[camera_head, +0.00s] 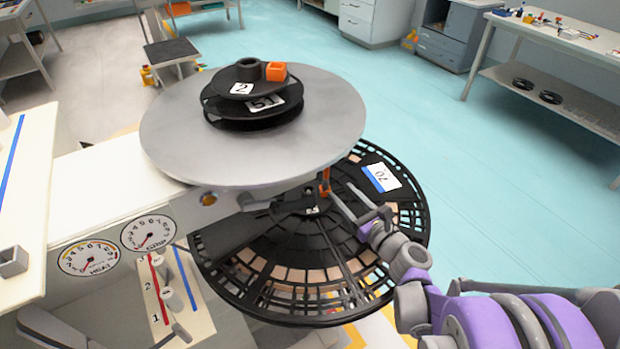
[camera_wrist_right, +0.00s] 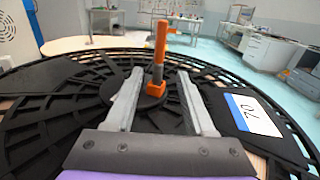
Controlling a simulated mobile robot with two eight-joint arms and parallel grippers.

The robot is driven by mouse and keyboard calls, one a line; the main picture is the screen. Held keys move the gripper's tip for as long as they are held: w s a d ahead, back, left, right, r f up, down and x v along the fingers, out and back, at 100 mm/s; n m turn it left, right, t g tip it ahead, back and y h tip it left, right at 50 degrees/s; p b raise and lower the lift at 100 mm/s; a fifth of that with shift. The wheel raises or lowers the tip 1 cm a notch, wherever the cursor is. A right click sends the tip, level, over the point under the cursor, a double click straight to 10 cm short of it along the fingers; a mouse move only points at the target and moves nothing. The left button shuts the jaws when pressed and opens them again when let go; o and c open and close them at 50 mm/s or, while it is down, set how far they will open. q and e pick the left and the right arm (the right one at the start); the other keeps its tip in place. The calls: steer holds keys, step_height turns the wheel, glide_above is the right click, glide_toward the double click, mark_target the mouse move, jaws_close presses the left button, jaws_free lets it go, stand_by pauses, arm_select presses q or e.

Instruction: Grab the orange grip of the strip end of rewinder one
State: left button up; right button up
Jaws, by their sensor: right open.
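The orange grip (camera_wrist_right: 159,50) stands upright in the right wrist view, above the hub of the big black slotted reel (camera_wrist_right: 60,108). In the head view the orange grip (camera_head: 325,181) shows only as a small piece under the edge of the grey round plate (camera_head: 330,105). My right gripper (camera_head: 341,190) comes in from the right, above the reel and close to the grip. In the right wrist view its two fingers (camera_wrist_right: 160,74) are spread, with the grip between and slightly beyond their tips. I cannot tell whether they touch it. My left gripper is not in view.
The grey plate overhangs the reel and carries stacked black spools (camera_head: 225,100) and an orange block (camera_head: 277,71). A white label (camera_head: 382,177) lies on the reel. A gauge panel (camera_head: 148,232) is at left. Turquoise floor (camera_head: 480,170) is clear at right.

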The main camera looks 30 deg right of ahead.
mark_target(326, 177)
steer(key=shift+w+d+f, duration=0.1)
steer(key=shift+w+f, duration=0.4)
steer(key=shift+f, duration=0.1)
steer(key=w, duration=0.6)
steer(key=w+a+b, duration=0.1)
steer(key=w, duration=0.3)
steer(key=shift+w+a+r, duration=0.1)
steer(key=shift+r, duration=0.2)
steer(key=shift+c, duration=0.3)
jaws_close()
